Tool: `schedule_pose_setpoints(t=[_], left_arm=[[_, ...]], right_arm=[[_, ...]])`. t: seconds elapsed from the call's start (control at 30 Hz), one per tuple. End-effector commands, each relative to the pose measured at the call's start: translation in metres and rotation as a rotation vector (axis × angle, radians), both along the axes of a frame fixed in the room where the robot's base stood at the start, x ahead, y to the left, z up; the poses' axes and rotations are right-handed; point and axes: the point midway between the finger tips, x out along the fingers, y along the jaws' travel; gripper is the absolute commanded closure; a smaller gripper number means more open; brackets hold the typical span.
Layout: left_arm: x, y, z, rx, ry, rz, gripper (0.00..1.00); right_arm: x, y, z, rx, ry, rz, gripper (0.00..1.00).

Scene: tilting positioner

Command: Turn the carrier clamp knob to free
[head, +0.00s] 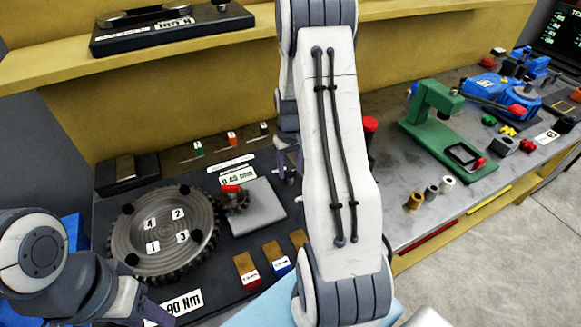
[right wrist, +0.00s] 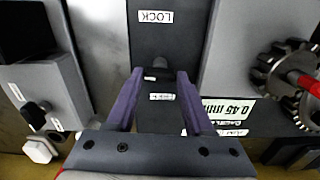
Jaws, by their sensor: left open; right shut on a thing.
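The carrier clamp knob (right wrist: 157,74) is a small dark knob with a pale end, on a dark panel (right wrist: 160,45) in the right wrist view. A LOCK label (right wrist: 155,17) lies beyond it, upside down; a smaller label (right wrist: 162,97) lies between my fingers, too small to read. My right gripper (right wrist: 160,75) has its purple fingers on both sides of the knob and is shut on it. In the head view my right gripper (head: 289,162) is mostly hidden behind my right arm. My left gripper (head: 148,312) is open at the bottom left, mostly out of frame.
A large toothed ring (head: 165,270) with numbered spots lies left on the bench. Coloured blocks (head: 246,270) stand in front. A green press (head: 435,120) stands at right.

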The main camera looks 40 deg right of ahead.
Motion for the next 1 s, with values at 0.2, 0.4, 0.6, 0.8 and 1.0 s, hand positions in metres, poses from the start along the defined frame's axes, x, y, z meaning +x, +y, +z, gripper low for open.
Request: schedule_pose_setpoints(t=[0.2,0.4,0.6,0.8,1.0], left_arm=[[-0.0001,0.0000,0.0010,0.000,0.000,0.000,0.50],[-0.0001,0.0000,0.0010,0.000,0.000,0.000,0.50],[0.0000,0.0000,0.0010,0.000,0.000,0.000,0.50],[0.0000,0.0000,0.0010,0.000,0.000,0.000,0.50],[-0.0001,0.0000,0.0009,0.000,0.000,0.000,0.50]], right_arm=[[0.0004,-0.0005,0.0010,-0.001,-0.002,0.056,1.00],[0.0005,-0.0006,0.0010,-0.001,-0.002,0.071,1.00],[0.0006,-0.0006,0.0010,-0.001,-0.002,0.073,1.00],[0.0006,-0.0005,0.0009,-0.001,-0.002,0.072,0.18],[0.0004,-0.0002,0.0005,-0.001,-0.001,0.071,0.18]])
